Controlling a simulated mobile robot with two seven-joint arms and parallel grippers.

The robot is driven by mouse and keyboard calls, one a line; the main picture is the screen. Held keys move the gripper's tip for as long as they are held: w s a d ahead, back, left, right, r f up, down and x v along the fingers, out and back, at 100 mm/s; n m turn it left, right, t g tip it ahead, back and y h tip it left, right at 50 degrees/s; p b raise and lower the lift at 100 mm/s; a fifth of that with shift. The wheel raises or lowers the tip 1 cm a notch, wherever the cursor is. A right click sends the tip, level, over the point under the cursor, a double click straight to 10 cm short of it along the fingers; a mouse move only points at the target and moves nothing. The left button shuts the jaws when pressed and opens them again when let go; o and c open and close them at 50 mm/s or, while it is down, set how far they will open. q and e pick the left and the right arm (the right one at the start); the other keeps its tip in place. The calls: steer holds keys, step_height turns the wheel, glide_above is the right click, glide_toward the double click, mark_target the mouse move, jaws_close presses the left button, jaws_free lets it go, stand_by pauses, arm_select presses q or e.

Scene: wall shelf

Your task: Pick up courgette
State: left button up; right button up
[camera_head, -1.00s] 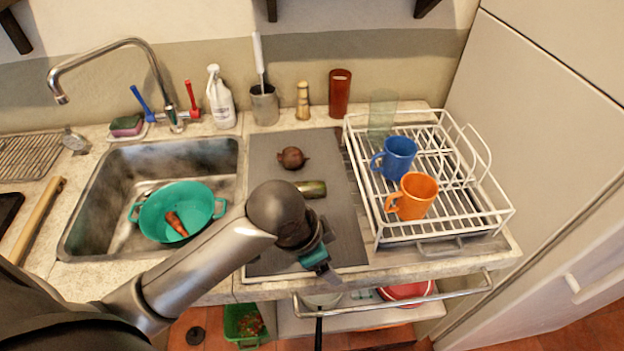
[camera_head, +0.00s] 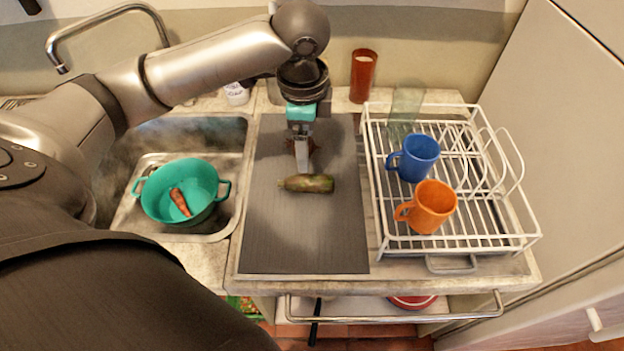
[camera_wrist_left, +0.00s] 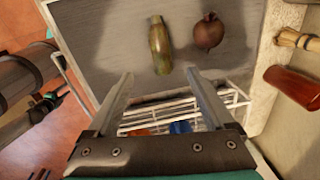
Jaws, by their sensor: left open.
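The courgette (camera_head: 310,184), dark green and mottled, lies crosswise on the grey mat (camera_head: 300,240). In the left wrist view the courgette (camera_wrist_left: 160,48) lies just beyond the fingertips, with clear space between. My left gripper (camera_head: 302,168) is over the mat, just behind the courgette in the head view, pointing down. In the left wrist view the left gripper (camera_wrist_left: 160,76) is open, with nothing between its fingers. My right gripper is not in view.
A beetroot (camera_wrist_left: 208,34) lies beside the courgette, mostly hidden by my gripper in the head view. A white dish rack (camera_head: 530,236) with a blue mug (camera_head: 416,158) and an orange mug (camera_head: 430,208) stands right. A teal colander (camera_head: 165,208) with a carrot (camera_head: 180,202) sits in the sink.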

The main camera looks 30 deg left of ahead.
mark_target(308, 178)
arm_select(q)
steer(key=f, duration=0.2)
steer(key=f+b, duration=0.1)
steer(key=f, duration=0.4)
steer(key=shift+w+a+f+b, duration=0.15)
steer(key=shift+w+f+b, duration=0.15)
steer(key=shift+w+f, duration=0.05)
steer(key=f, duration=0.1)
steer(key=f+b, duration=0.1)
steer(key=f, duration=0.3)
steer(key=shift+w+f, duration=0.1)
steer(key=shift+w, duration=0.25)
steer(key=shift+c, duration=0.2)
jaws_close()
